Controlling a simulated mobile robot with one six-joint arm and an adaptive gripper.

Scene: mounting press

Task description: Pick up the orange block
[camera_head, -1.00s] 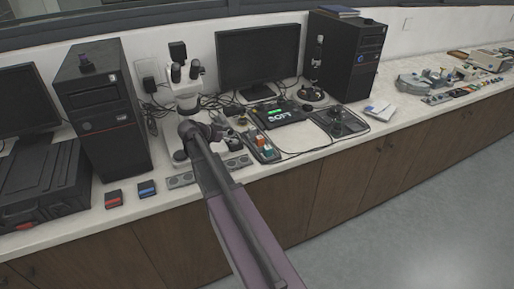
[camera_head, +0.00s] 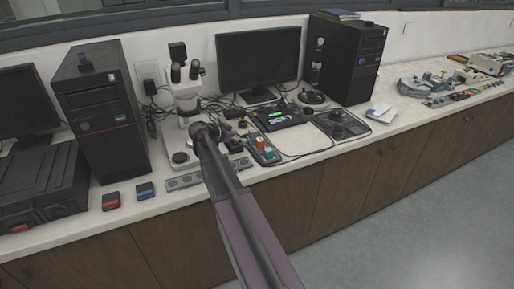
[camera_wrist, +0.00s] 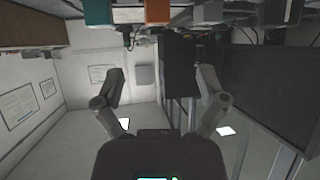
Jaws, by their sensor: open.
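The orange block (camera_head: 260,142) is a small piece on the dark tray with other coloured blocks, right of my arm in the head view. In the head view my gripper (camera_head: 228,133) is small and dark, just left of the blocks.
A white microscope (camera_head: 184,100) stands behind my arm. The monitor (camera_head: 258,57) stands behind the tray, and a black computer tower (camera_head: 100,115) is at left. A red box (camera_head: 111,201) and a blue box (camera_head: 145,190) lie near the counter's front edge.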

